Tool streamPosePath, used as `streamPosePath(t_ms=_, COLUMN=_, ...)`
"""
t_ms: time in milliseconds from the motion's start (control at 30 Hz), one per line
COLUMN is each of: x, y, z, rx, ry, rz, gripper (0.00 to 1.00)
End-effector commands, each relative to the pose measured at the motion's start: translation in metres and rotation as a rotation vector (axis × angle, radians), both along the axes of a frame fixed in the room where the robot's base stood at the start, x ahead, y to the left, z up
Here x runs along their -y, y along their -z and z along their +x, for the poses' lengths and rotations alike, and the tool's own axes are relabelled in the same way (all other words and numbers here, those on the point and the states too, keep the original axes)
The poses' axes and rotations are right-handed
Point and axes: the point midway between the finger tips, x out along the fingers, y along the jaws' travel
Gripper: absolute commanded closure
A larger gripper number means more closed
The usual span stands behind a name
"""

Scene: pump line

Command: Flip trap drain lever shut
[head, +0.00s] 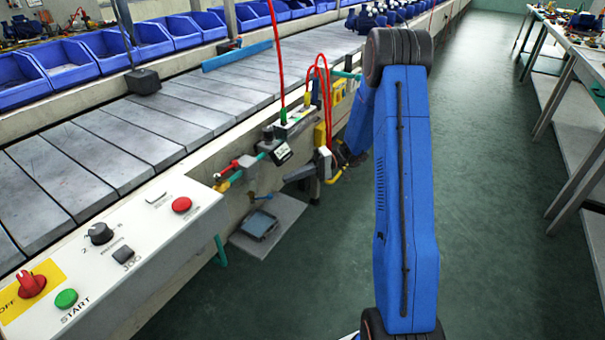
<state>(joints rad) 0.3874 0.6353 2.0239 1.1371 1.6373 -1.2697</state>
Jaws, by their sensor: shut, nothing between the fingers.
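A small blue lever (261,197), which looks like the trap drain lever, sits low on the side of the conveyor line above a grey tray. It is small in the picture, and I cannot tell whether it stands open or shut. My gripper (287,179) is just right of and above the lever, pointing left toward the line's side. It is shut and empty, and appears apart from the lever. My blue arm hides part of the line behind it.
A grey tray (285,215) with a dark square pan (259,226) lies below the lever. Red and green pipe fittings (240,165) and a red hose (321,66) crowd the space above. A control panel (150,235) fills the lower left. The green floor (490,200) on the right is clear.

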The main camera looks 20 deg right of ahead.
Motion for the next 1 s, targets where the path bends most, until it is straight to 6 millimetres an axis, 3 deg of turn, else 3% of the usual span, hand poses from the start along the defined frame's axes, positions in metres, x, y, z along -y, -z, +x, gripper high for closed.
streamPosePath(t_ms=133, x=-0.027, y=0.004, z=-0.001, rx=-0.001, ry=-0.002, rz=0.001, gripper=1.0)
streamPosePath(t_ms=400, x=-0.046, y=0.009, z=-0.025, rx=-0.001, ry=0.0, rz=0.0, gripper=1.0)
streamPosePath(t_ms=1000, x=-0.05, y=0.011, z=-0.03, rx=-0.001, ry=0.007, rz=0.0, gripper=1.0)
